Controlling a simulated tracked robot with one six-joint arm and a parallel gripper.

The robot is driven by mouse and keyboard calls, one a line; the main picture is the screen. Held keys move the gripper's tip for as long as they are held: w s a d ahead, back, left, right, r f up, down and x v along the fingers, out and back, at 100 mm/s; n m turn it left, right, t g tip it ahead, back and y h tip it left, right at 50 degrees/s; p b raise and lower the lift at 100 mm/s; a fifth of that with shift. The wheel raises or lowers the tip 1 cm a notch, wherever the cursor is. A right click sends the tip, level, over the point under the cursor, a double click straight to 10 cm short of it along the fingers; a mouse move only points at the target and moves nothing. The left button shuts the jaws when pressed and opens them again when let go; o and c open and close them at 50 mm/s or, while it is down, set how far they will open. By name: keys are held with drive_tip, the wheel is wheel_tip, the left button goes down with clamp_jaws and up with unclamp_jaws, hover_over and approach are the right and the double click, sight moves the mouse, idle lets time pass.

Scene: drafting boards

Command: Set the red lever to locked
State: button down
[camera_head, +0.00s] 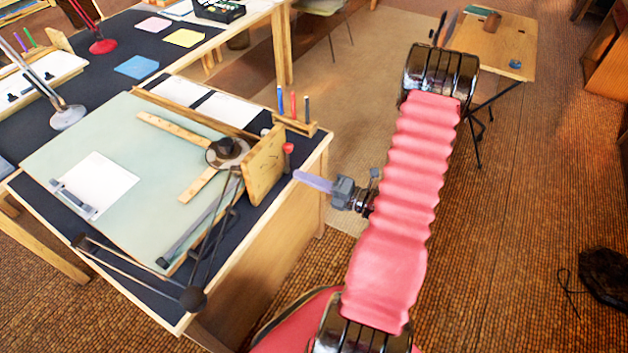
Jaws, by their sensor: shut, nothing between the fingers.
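The red lever shows as a small red knob (288,148) at the right edge of the upright wooden side panel (263,165) of the nearer drafting board (100,135). Its shaft is too small to make out, and I cannot tell which setting it stands at. My gripper (298,175) is shut and empty, with its pale purple fingers pointing left. Its fingertips are just below and slightly right of the red knob in the picture, with a small gap between them.
A wooden pen holder (295,124) with several coloured pens stands just above the red knob. A black jointed drafting arm (215,235) and a ruler lie over the board. Open floor lies right of the table, and another wooden table (495,48) stands at the back.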

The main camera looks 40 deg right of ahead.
sight(287, 159)
drive_tip(key=x, duration=0.5)
drive_tip(key=shift+w+d+r, duration=0.15)
drive_tip(key=shift+w+d, duration=0.15)
drive_tip(key=shift+d, duration=0.2)
drive_tip(key=shift+w+d+r, duration=0.2)
drive_tip(key=shift+w+d, duration=0.1)
drive_tip(key=shift+d, duration=0.2)
drive_tip(key=shift+w+d+r, duration=0.2)
drive_tip(key=shift+w+d, duration=0.2)
drive_tip(key=shift+d, duration=0.2)
